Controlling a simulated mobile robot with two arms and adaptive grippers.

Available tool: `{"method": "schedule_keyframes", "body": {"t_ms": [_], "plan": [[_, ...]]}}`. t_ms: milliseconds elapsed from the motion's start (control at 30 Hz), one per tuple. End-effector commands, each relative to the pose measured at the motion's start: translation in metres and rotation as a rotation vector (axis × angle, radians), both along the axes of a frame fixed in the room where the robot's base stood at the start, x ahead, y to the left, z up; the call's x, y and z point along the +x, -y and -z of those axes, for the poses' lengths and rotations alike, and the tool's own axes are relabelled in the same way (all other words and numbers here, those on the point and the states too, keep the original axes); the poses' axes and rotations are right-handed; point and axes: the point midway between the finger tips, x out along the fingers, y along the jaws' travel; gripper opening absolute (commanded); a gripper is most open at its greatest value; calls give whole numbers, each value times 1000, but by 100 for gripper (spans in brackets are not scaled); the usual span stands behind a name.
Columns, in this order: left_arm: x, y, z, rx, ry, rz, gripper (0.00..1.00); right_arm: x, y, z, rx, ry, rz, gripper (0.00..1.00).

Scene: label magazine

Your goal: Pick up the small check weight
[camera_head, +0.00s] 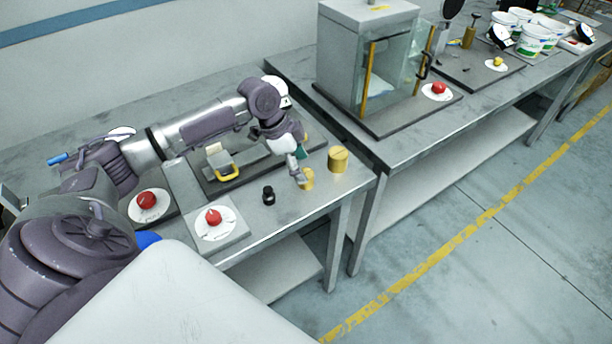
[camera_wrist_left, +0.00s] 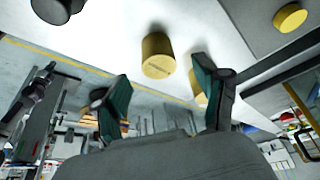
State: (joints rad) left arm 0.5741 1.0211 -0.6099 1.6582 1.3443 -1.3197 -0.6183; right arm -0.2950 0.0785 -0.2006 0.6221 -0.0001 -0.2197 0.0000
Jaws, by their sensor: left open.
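The small brass check weight (camera_head: 308,181) stands upright near the front edge of the near bench, right below my left gripper (camera_head: 300,167). The gripper is open and tilted down, its fingers close to the weight. In the left wrist view, the same brass cylinder (camera_wrist_left: 157,55) appears beyond the gap between the two dark green fingertips (camera_wrist_left: 160,84), with nothing held between them. Another yellow patch is partly hidden behind the right finger; I cannot tell what it is. My right gripper is not in view.
A larger brass weight (camera_head: 338,160) stands to the right and a small black object (camera_head: 268,196) to the left. A yellow-handled device (camera_head: 222,164) sits behind. Red buttons (camera_head: 213,217) on white discs are at left. A glass-fronted cabinet (camera_head: 388,80) is on the far bench.

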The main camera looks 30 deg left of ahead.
Motion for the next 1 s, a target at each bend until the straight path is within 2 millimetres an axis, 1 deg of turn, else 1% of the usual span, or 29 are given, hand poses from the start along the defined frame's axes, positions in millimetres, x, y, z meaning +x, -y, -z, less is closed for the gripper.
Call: {"method": "schedule_keyframes", "body": {"t_ms": [33, 67, 200, 300, 500, 567, 600, 667, 700, 933, 967, 1000], "plan": [[0, 3, 6, -2, -5, 0, 72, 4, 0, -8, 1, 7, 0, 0], [1, 4, 10, -2, -5, 0, 72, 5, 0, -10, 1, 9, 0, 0], [5, 10, 29, -2, -3, 0, 72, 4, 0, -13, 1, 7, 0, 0], [7, 11, 35, 0, -1, 0, 72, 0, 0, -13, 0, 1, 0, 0], [7, 11, 36, 1, -1, 1, 72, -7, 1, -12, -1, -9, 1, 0], [7, 11, 36, 1, -1, 1, 64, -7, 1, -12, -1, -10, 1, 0], [7, 11, 36, 1, -1, 1, 57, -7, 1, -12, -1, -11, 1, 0], [7, 11, 36, 1, -1, 1, 47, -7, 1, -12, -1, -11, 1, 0], [7, 11, 36, 1, -1, 1, 40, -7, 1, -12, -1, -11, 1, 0], [7, 11, 35, 1, -1, 1, 2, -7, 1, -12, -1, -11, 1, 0], [7, 11, 35, 1, -1, 1, 0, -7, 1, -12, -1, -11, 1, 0], [7, 11, 35, 1, -1, 1, 0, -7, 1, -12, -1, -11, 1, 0]]}}
